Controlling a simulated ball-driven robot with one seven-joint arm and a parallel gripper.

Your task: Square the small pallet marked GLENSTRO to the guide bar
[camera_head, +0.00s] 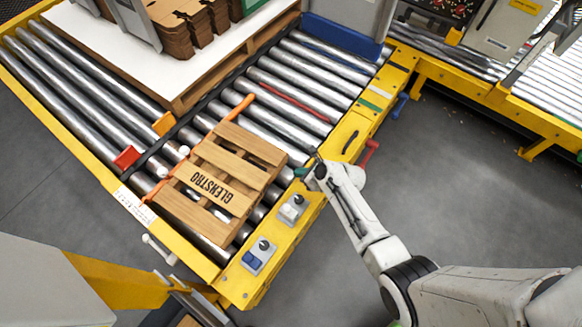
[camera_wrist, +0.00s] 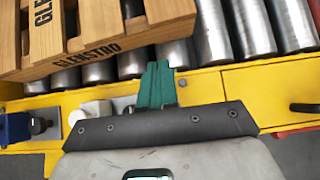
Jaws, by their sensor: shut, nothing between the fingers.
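The small wooden pallet marked GLENSTRO (camera_head: 232,162) lies flat on the rollers at the near end of the conveyor; its slats and side marking also show in the wrist view (camera_wrist: 110,43). A long dark bar (camera_head: 205,100), which looks like the guide bar, runs along the rollers on the pallet's far left side. An orange rod (camera_head: 240,107) lies close along that same side, partly hidden by the pallet. My gripper (camera_head: 308,165) is shut and empty by the pallet's right corner. Its green fingertips (camera_wrist: 155,70) appear just apart from the pallet.
A yellow side rail (camera_head: 290,240) with switch boxes (camera_head: 260,254) borders the near side. A larger pallet (camera_head: 183,103) with a white sheet and brown stacks stands beyond the dark bar. Grey floor (camera_head: 460,190) is clear at right.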

